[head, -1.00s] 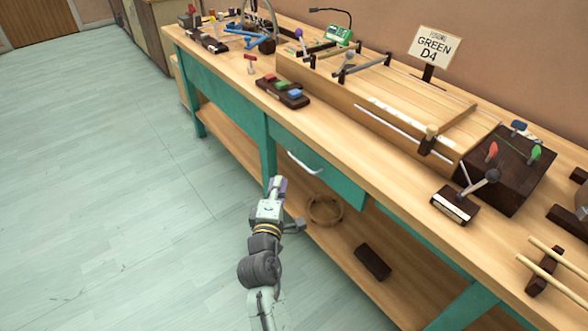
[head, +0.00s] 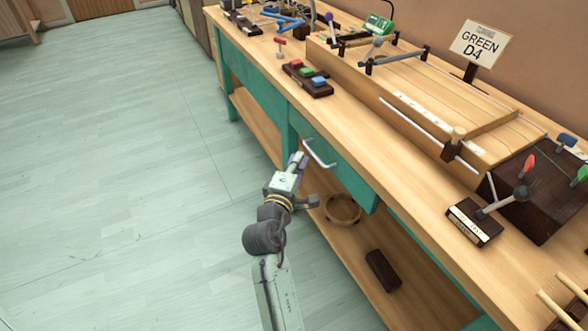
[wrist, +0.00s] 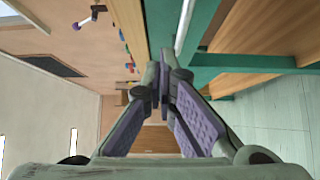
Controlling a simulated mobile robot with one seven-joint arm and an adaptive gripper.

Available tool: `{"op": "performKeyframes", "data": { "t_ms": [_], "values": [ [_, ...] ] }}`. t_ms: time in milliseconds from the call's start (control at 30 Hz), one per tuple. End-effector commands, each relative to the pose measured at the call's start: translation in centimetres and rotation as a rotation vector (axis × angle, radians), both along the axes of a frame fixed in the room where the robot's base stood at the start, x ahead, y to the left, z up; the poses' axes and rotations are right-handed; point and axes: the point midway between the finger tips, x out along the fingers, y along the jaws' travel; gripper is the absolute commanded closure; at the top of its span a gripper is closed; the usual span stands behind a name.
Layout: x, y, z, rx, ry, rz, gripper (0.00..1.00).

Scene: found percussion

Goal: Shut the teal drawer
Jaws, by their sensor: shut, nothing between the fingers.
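The teal drawer (head: 345,172) is under the front edge of the wooden workbench, with a pale bar handle (head: 319,154) on its face. I cannot tell how far out it stands. My gripper (head: 297,160) is shut and empty, just left of the handle and in front of the bench. In the wrist view, the purple-padded fingertips (wrist: 163,85) come together. A pale bar that looks like the handle (wrist: 185,25) is above the tips, in front of teal panelling. Contact between fingers and drawer is not clear.
The workbench top (head: 400,170) carries a long wooden instrument, a dark block with coloured buttons (head: 307,78) and a "GREEN D4" sign (head: 478,44). The lower shelf holds a ring (head: 342,209) and a dark block (head: 382,270). The floor to the left is clear.

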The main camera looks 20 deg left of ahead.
Motion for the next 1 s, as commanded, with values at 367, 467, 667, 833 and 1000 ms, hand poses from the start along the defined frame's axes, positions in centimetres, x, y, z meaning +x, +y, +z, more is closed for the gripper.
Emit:
{"op": "performKeyframes", "data": {
  "t_ms": [367,467,667,833,1000],
  "values": [
    [5.2,-1.8,0.1,-0.001,0.001,-0.001,1.00],
    [5.6,-2.1,0.1,-0.001,0.000,-0.001,1.00],
    [5.7,-2.2,0.0,0.000,0.000,0.000,1.00],
    [5.7,-2.2,0.0,-0.001,0.000,-0.001,1.00],
    [6.9,-3.2,0.4,-0.002,0.001,-0.004,1.00]
  ]
}}
